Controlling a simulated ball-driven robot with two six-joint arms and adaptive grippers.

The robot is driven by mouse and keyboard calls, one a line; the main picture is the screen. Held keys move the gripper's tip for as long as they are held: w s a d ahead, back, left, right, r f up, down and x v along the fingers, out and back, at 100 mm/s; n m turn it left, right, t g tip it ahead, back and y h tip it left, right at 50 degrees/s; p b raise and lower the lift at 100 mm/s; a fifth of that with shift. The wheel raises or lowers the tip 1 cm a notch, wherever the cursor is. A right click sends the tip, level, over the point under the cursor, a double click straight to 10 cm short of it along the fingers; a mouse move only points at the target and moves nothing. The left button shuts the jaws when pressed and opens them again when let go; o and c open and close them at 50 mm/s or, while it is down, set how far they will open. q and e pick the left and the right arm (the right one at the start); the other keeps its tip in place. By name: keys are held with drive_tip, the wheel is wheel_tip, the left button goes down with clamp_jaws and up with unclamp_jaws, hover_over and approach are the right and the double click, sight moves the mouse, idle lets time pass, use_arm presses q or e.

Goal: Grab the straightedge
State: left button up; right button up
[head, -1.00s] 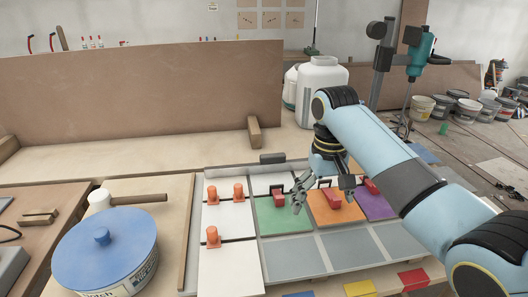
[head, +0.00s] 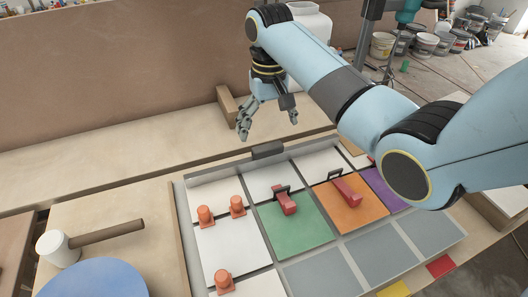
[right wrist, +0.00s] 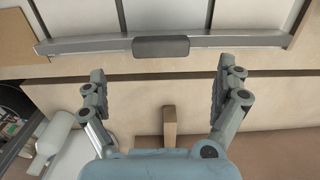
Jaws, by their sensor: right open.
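The straightedge (head: 222,168) is a long grey bar lying along the far edge of the tile tray, with a dark grey block grip (head: 268,151) at its middle. In the right wrist view the straightedge (right wrist: 90,45) crosses the top of the picture, and its grip (right wrist: 160,47) sits centred between the finger lines, just past the fingertips. My right gripper (head: 268,124) is open and empty, above the pale board beyond the bar and apart from it. It also shows in the right wrist view (right wrist: 162,68). My left gripper is out of view.
The tray holds white tiles, a green tile (head: 292,231) and an orange tile (head: 353,211) with red clamps, plus orange knobs. A mallet (head: 55,248) and a blue-lidded tub (head: 93,281) are at left. A wooden block (head: 227,102) stands behind. A white jug (head: 313,20) is at the back.

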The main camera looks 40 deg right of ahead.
sight(268, 146)
drive_tip(key=shift+s+f, duration=0.1)
drive_tip(key=shift+f, duration=0.8)
wheel_tip(268, 146, down, 5)
drive_tip(key=shift+r+p, duration=0.2)
drive_tip(key=shift+p, duration=0.1)
drive_tip(key=shift+f, duration=0.25)
drive_tip(key=shift+c, duration=1.5)
drive_tip(key=c, duration=1.1)
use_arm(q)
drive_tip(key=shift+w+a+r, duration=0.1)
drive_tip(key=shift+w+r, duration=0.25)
